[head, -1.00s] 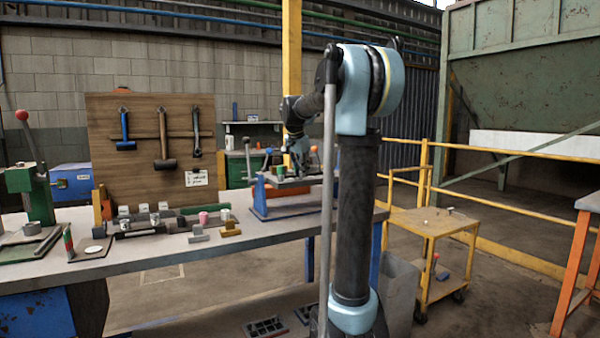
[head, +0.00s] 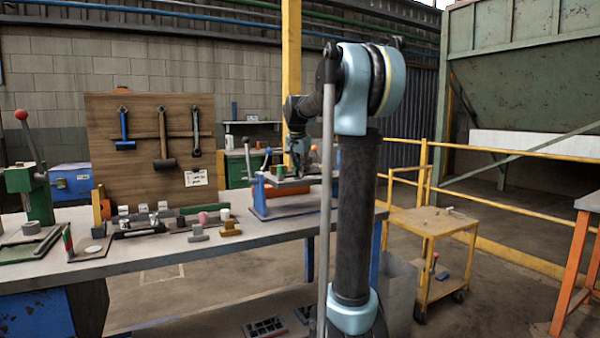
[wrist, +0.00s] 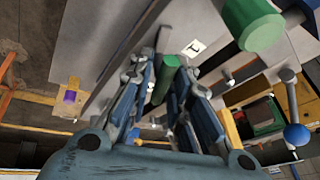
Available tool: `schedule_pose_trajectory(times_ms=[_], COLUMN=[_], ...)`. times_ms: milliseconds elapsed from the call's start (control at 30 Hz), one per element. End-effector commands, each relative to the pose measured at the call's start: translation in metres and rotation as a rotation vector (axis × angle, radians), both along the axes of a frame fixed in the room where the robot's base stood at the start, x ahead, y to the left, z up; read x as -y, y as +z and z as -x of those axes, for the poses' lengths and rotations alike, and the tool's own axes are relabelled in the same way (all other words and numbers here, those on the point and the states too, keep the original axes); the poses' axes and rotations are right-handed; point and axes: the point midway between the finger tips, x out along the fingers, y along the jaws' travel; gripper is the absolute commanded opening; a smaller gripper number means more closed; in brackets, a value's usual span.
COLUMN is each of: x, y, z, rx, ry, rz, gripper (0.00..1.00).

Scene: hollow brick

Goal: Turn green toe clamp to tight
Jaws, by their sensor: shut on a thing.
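A green cylindrical piece (wrist: 167,76), apparently the green toe clamp's grip, stands between my fingers in the wrist view. My gripper (wrist: 165,98) is shut on it, with one finger on each side. A larger green cylinder (wrist: 253,22) is to the upper right, apart from my fingers. In the head view my gripper (head: 298,152) is over the blue and orange fixture (head: 262,200) at the bench's right end. Green parts (head: 279,171) show small beside it. The fingertip contact is hidden there, and the clamp's tightness cannot be told.
A blue ball-ended lever (wrist: 296,134) rises at the right of the wrist view. Small blocks (head: 229,228) and a pink part (head: 203,218) lie left of the fixture on the bench (head: 150,255). A yellow cart (head: 430,222) stands right of my arm.

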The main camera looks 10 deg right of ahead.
Motion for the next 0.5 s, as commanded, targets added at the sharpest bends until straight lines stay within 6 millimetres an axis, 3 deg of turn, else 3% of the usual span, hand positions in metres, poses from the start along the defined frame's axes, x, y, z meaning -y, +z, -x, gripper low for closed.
schedule_pose_trajectory(times_ms=[500], x=[-0.0029], y=[0.0021], z=[-0.0042], rx=[0.011], ry=[0.453], rz=[-0.005], gripper=[0.00])
